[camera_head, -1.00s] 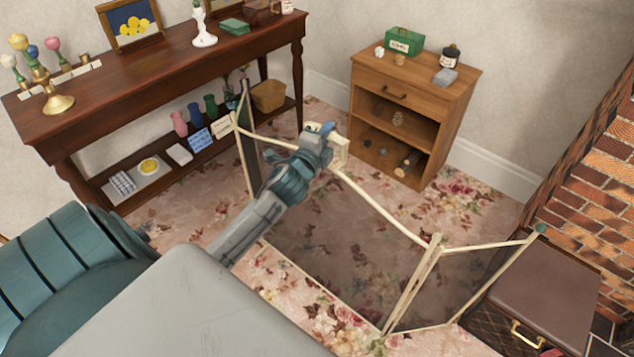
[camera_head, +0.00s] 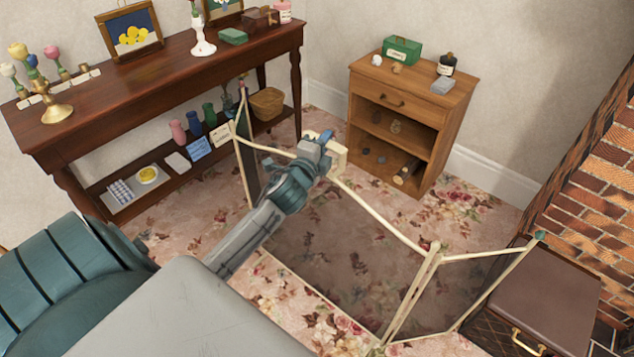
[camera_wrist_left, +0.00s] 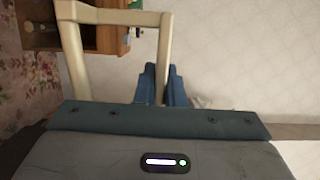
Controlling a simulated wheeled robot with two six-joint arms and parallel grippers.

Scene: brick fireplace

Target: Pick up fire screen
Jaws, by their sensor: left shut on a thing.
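The fire screen (camera_head: 385,215) stands unfolded on the floral floor, with cream frame bars and dark see-through mesh panels. Its left panel angles back toward the long table, and its right panel reaches toward the brown case. My left gripper (camera_head: 328,148) is at the cream handle on the top middle of the screen, shut on it. My right gripper is not in view.
A long dark table (camera_head: 180,62) with ornaments stands at the back left. A small wooden cabinet (camera_head: 440,105) stands behind the screen. A brown case (camera_head: 545,290) and brick wall (camera_head: 590,180) are at the right. Floral floor (camera_head: 470,190) is open between cabinet and case.

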